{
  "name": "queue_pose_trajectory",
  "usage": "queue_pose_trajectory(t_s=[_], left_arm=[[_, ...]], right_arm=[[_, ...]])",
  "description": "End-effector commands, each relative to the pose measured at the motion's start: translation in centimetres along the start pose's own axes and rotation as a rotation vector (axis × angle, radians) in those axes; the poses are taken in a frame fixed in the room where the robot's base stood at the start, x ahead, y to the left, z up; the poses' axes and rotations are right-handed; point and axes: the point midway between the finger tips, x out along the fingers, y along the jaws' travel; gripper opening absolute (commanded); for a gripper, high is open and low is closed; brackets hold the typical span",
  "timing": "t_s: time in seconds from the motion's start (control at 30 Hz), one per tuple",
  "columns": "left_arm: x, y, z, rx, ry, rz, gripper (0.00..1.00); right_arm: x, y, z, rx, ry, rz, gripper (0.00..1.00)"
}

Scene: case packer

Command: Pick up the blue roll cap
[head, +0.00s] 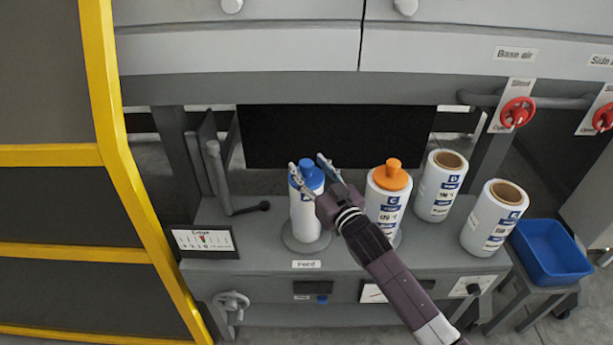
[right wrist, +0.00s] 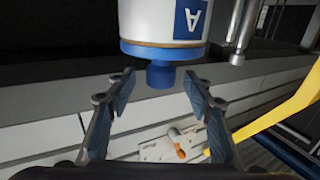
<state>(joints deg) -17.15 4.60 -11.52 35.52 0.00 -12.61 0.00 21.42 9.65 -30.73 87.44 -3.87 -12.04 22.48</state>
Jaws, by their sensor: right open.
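The blue roll cap (head: 311,174) sits on top of the white roll (head: 305,215) at the left of the grey shelf, above the "Feed" label. My right gripper (head: 306,163) is open, with one finger on each side of the cap in the head view. The right wrist view shows the blue cap (right wrist: 160,75) upside down under the white roll marked "A" (right wrist: 165,22). There, the cap lies between the spread fingertips (right wrist: 158,88), with a gap on both sides. My left gripper is not in view.
A white roll with an orange cap (head: 390,175) stands close on the right, behind my arm. Two rolls with open brown cores (head: 438,190) (head: 490,220) stand farther right. A blue bin (head: 548,255) is beyond the shelf. A yellow frame (head: 130,165) borders the left.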

Motion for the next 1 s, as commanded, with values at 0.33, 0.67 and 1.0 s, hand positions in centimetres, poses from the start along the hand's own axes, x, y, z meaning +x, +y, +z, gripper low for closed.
queue_pose_trajectory(t_s=[0.33,0.67,1.0], left_arm=[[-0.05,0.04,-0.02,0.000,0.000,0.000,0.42],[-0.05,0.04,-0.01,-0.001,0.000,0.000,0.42],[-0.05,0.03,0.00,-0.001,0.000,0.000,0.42]], right_arm=[[1.40,-0.09,-0.02,0.000,0.000,-0.001,0.47],[1.36,-0.07,0.00,0.000,0.000,-0.001,0.18],[1.36,-0.07,-0.08,0.000,0.001,-0.001,0.00]])
